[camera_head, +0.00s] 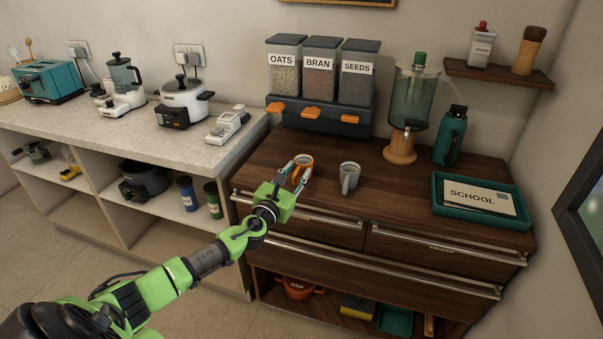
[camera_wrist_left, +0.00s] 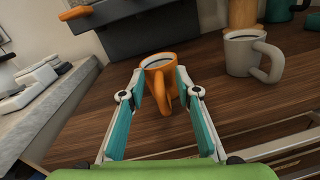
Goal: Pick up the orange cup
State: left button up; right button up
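The orange cup (camera_head: 304,160) stands upright on the dark wooden cabinet top, near its left side. In the left wrist view the orange cup (camera_wrist_left: 158,64) is straight ahead, its handle turned toward me. My left gripper (camera_head: 299,171) is at the cup, with its fingers spread. In the wrist view my left gripper (camera_wrist_left: 160,88) has one teal finger at each side of the cup, with the handle between them. I cannot tell whether the fingertips touch the cup. Part of the cup is hidden by the fingers in the head view. My right gripper is not in view.
A grey-white mug (camera_head: 349,177) stands close to the right of the cup. A dispenser rack (camera_head: 330,115) with orange spouts is behind. A glass dispenser (camera_head: 410,110), teal bottle (camera_head: 450,135) and teal tray (camera_head: 450,211) are farther right. Drawer handles (camera_head: 300,213) run along the front.

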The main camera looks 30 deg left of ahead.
pick_arm(q)
jog(key=shift+c, duration=0.3)
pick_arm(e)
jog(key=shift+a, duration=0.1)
pick_arm(q)
jog(key=c, duration=0.7)
grip_shut()
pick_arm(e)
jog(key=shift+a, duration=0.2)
